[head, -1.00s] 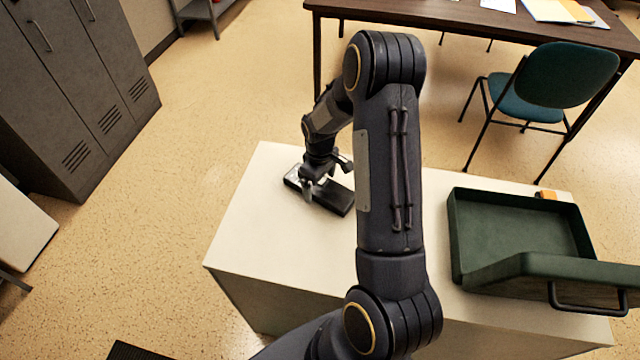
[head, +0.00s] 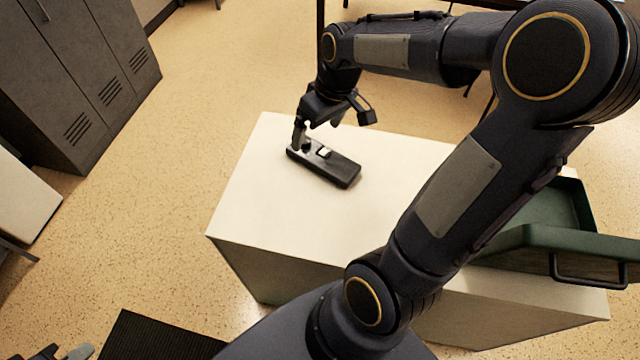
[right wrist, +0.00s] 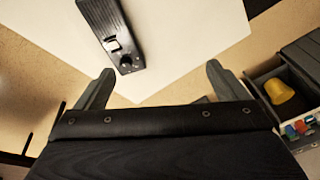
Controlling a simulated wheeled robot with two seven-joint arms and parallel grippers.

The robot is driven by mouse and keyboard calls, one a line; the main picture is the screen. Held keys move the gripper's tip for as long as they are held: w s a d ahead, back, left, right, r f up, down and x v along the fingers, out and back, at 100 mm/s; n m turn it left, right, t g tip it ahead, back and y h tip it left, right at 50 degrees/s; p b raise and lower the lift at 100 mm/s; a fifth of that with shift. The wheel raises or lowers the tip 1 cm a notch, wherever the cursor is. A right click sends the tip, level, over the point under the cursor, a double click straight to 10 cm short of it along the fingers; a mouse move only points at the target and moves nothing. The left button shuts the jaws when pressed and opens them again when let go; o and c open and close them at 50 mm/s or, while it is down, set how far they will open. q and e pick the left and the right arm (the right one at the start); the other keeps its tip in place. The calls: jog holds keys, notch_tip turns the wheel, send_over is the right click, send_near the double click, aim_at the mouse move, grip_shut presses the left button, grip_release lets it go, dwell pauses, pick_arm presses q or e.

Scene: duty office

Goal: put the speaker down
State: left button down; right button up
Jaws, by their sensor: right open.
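The speaker (head: 338,171) is a long black bar with a small light switch and a knob. It lies flat on the white counter top (head: 275,200), near its far left side. My right gripper (head: 334,128) is open and empty, above and behind the speaker; one finger overlaps its far end in the head view. In the right wrist view the speaker (right wrist: 108,32) lies beyond the spread fingers (right wrist: 156,84), apart from them. A grey tip of my left gripper (head: 76,353) shows at the bottom left edge; its jaws are not clear.
A dark green tray (head: 545,238) stands at the counter's right end, partly behind my right arm. The right wrist view shows a yellow cup (right wrist: 279,92) and small coloured things in a dark container. Grey lockers (head: 75,75) stand at the left. The counter's front left is clear.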

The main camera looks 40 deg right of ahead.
jog(key=s+a+r+m+t+y, duration=0.2)
jog(key=s+a+r+m+t, duration=0.1)
jog(key=s+a, duration=0.8)
jog(key=shift+s, duration=1.8)
jog(key=shift+r, duration=0.15)
